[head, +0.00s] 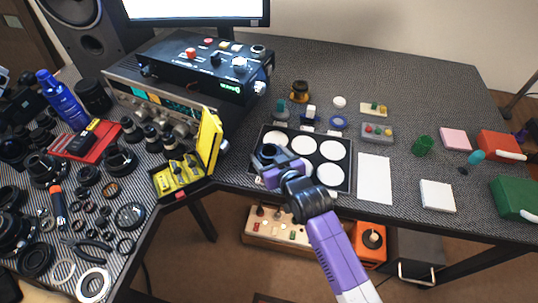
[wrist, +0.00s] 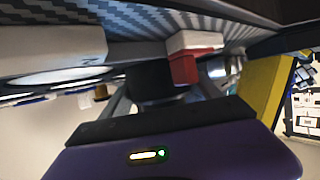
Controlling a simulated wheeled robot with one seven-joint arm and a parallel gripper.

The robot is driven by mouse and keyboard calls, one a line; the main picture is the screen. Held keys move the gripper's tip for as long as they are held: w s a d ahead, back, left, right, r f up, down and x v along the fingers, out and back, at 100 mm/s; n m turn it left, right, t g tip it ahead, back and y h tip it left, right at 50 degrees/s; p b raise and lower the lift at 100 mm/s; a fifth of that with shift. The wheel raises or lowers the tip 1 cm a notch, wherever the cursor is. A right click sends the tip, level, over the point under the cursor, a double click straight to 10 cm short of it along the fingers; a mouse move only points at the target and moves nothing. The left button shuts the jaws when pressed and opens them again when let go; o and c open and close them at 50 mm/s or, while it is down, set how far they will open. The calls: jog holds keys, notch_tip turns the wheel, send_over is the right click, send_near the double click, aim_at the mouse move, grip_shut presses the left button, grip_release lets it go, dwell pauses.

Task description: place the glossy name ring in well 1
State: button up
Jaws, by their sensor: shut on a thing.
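My gripper (head: 272,168) is over the near left part of a black-rimmed tray (head: 350,181) with several white round wells. In the head view a dark, ring-like piece (head: 267,152) shows at the gripper's tips, over the tray's left side. In the wrist view my gripper is shut on a dark piece (wrist: 155,82), seen nearly edge-on. I take it for the name ring, but its gloss and lettering cannot be read. A white well (wrist: 60,76) lies to the left, with a mark like a 2 beside it. The well under the piece is hidden, and contact cannot be told.
An open yellow case (head: 180,177) stands left of the tray. A blue ring (head: 338,121) and a grey button box (head: 377,132) lie behind it. A white sheet (head: 375,178) lies to its right. Lens parts crowd the left table.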

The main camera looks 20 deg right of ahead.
jog(key=shift+f, duration=0.1)
jog(key=o, duration=1.3)
jog(key=shift+o, duration=0.2)
jog(key=shift+r, duration=0.2)
jog(key=v, duration=1.2)
